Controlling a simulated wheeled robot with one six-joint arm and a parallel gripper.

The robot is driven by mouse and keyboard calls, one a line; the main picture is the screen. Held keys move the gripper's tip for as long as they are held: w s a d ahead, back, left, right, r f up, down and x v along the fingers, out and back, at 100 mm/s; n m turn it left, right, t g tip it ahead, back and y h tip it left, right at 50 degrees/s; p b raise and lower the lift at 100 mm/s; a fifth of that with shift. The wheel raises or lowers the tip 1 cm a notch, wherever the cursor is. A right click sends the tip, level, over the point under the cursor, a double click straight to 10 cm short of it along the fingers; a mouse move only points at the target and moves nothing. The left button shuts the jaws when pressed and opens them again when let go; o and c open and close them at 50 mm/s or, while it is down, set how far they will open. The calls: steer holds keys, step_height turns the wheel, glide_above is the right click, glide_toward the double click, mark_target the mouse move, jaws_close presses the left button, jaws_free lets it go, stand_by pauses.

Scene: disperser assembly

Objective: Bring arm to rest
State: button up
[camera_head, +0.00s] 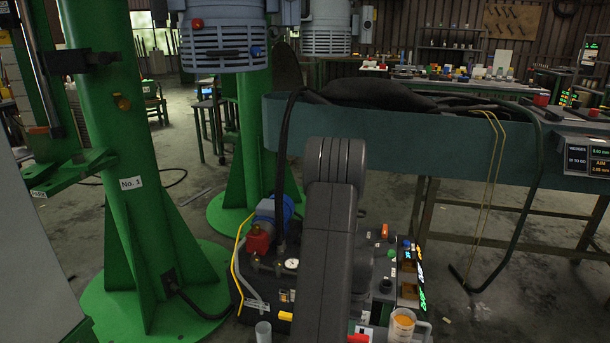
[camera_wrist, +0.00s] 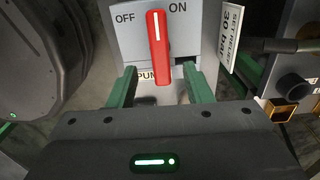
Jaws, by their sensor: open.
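My gripper (camera_wrist: 164,84) shows in the wrist view with its two green fingers spread apart and nothing held between them. A red switch handle (camera_wrist: 159,50) on a grey box (camera_wrist: 127,44) lies beyond the fingers, between them in the picture. The handle stands nearly upright, between the OFF and ON marks. I cannot tell whether a finger touches the box. In the head view my dark arm reaches down over the pump unit, and my gripper is hidden there.
The pump unit carries a gauge (camera_head: 291,264) and a blue motor (camera_head: 270,211). Green column No. 1 (camera_head: 134,210) rises at left. A long teal-sided bench (camera_head: 420,145) stands behind. A "30 bar" sign (camera_wrist: 231,38) is close to the right finger.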

step_height(320, 180, down, 6)
steer(key=shift+f+b, duration=0.15)
steer(key=shift+b, duration=0.6)
